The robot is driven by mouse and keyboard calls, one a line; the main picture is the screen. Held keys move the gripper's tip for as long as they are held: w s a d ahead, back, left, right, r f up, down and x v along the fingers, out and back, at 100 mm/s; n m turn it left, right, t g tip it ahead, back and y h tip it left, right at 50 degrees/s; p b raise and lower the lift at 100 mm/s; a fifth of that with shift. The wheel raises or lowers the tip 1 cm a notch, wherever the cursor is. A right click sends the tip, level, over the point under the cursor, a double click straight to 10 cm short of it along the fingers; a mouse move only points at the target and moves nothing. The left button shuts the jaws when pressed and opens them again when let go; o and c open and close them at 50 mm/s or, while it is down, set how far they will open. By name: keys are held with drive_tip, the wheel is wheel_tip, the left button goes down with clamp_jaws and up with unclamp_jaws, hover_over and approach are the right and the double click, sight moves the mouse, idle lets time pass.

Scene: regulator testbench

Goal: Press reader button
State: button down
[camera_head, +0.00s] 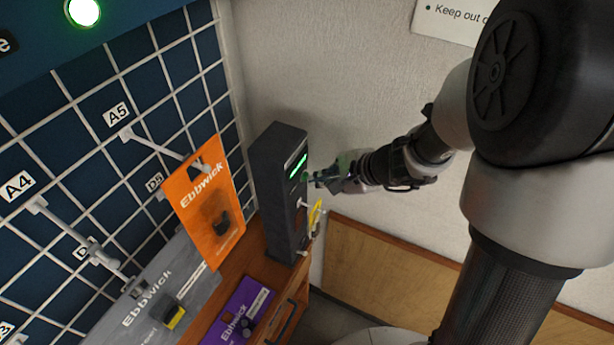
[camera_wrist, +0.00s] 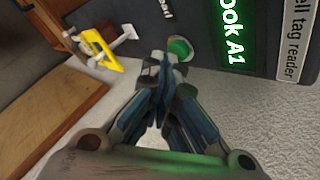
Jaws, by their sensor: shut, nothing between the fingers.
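The tag reader (camera_head: 277,195) is a dark upright box with a lit green display (camera_head: 297,165) on its front. In the wrist view the display (camera_wrist: 233,30) shows "ook A1", beside a white label ending "ell tag reader". The round green reader button (camera_wrist: 180,48) shows just beyond my fingertips, partly covered by them. My gripper (camera_wrist: 162,62) is shut and empty, its tips pointing at the reader's face beside the button. In the head view my gripper (camera_head: 312,180) is close to the reader's front. I cannot tell whether the tips touch the button.
A yellow tag (camera_wrist: 97,50) hangs on a white hook on the reader, close to my gripper. An orange Ebbwick pack (camera_head: 206,205) hangs on the blue grid panel at left. A purple pack (camera_head: 237,312) lies on the wooden bench. The pale wall is right of the reader.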

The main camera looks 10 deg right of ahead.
drive_tip(key=shift+w+a, duration=0.2)
drive_tip(key=shift+a, duration=0.1)
idle(0.4)
drive_tip(key=shift+s+d+b, duration=0.35)
drive_tip(key=shift+s+d, duration=0.2)
drive_tip(key=shift+d, duration=0.15)
drive_tip(key=s+d, duration=0.1)
drive_tip(key=d, duration=0.1)
drive_tip(key=s+d, duration=0.2)
idle(0.6)
idle(0.4)
